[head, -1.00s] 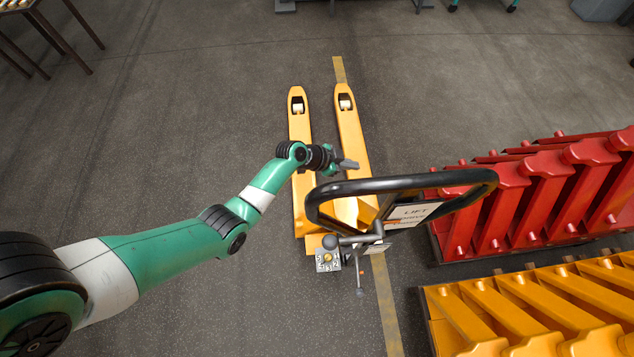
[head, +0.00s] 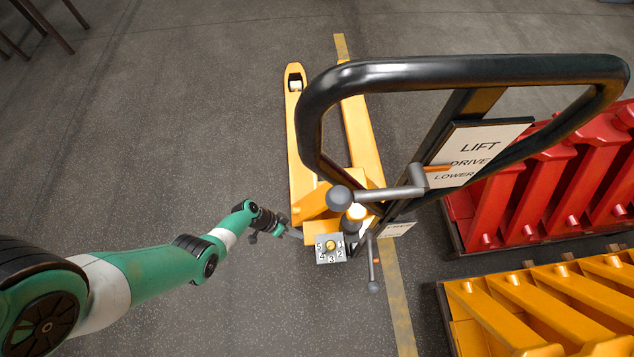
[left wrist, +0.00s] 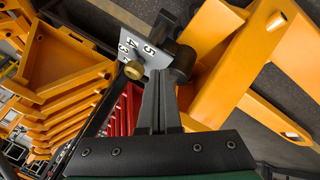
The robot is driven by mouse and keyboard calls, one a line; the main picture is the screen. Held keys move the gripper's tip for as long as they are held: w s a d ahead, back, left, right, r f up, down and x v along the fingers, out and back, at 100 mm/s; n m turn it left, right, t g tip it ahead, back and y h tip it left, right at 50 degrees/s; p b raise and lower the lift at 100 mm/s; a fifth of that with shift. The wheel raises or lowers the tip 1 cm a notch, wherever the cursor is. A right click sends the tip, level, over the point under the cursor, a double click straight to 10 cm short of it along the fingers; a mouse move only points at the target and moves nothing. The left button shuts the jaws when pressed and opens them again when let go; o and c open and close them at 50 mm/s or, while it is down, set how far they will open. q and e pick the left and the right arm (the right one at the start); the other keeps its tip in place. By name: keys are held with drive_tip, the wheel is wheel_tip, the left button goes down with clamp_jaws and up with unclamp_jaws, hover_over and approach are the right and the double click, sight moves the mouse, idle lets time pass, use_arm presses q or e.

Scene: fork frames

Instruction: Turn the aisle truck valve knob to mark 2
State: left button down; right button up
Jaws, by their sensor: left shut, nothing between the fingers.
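The yellow aisle truck (head: 305,160) stands on the floor, with its black loop handle (head: 465,67) rising toward the camera. Its brass valve knob (head: 331,245) sits on a small grey plate (head: 320,259) numbered 1 to 5, low at the handle's foot. I cannot tell which mark the knob points to. My left gripper (head: 296,234) is shut and empty, just left of the plate. In the left wrist view the knob (left wrist: 134,69) shows just left of the shut fingertips (left wrist: 160,75), apart from them as far as I can see. My right gripper is out of view.
A grey lever with a ball end (head: 340,198) overhangs the plate from the handle. Red racks (head: 495,215) and yellow racks (head: 520,310) stand at the right.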

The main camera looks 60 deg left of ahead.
sight(329, 247)
use_arm(q)
drive_tip(key=w+d+f+b, duration=0.1)
drive_tip(key=d+f+b, duration=0.1)
drive_tip(key=w+d+f+b, duration=0.1)
drive_tip(key=d+b, duration=0.1)
drive_tip(key=w+d+f+b, duration=0.2)
drive_tip(key=b, duration=0.1)
drive_tip(key=shift+d+f, duration=0.3)
drive_tip(key=shift+f, duration=0.05)
drive_tip(key=shift+r, duration=0.1)
